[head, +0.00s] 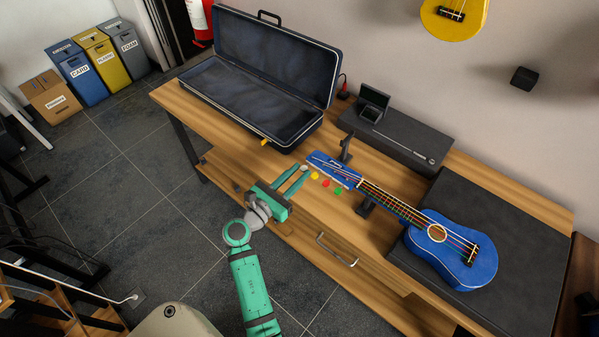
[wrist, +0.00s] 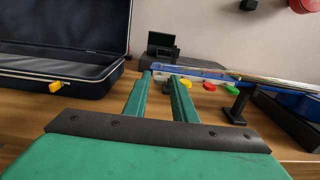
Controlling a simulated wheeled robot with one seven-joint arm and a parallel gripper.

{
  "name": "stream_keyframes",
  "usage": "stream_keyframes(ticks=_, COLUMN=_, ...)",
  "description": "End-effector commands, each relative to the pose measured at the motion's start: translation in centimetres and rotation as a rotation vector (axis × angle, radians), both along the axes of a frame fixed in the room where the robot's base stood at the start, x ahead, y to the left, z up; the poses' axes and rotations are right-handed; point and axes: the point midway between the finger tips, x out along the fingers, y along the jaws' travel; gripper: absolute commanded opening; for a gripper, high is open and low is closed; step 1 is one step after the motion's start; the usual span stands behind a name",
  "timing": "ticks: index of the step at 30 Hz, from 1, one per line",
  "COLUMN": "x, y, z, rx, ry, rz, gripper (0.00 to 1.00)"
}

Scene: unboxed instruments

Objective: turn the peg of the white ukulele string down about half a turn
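The blue ukulele (head: 455,262) lies with its body on a dark mat and its neck pointing left. Its headstock (head: 335,170) has pegs along the near edge: a pale white peg (head: 304,168), a yellow peg (head: 314,176), a red peg (head: 326,183) and a green peg (head: 337,190). My teal gripper (head: 302,171) reaches to the white peg, with its fingers apart. In the wrist view, the fingertips (wrist: 160,75) stand just left of the yellow peg (wrist: 187,83).
An open dark case (head: 255,95) stands at the back left of the wooden table, with a yellow latch (head: 264,142) near my gripper. A stand (head: 346,148) rises behind the headstock. A dark box (head: 400,135) sits along the wall.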

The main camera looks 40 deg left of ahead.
Motion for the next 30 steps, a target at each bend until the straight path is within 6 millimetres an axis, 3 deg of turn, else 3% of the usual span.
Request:
stream_keyframes(ticks=13, x=1.01, y=0.02, z=-0.01, rx=0.001, ry=0.000, rz=0.001, gripper=0.24)
stream_keyframes(ticks=16, x=1.00, y=0.02, z=-0.01, rx=0.001, ry=0.000, rz=0.001, gripper=0.00)
stream_keyframes(ticks=30, x=1.03, y=-0.05, z=-0.02, rx=0.073, ry=0.001, rz=0.000, gripper=0.00)
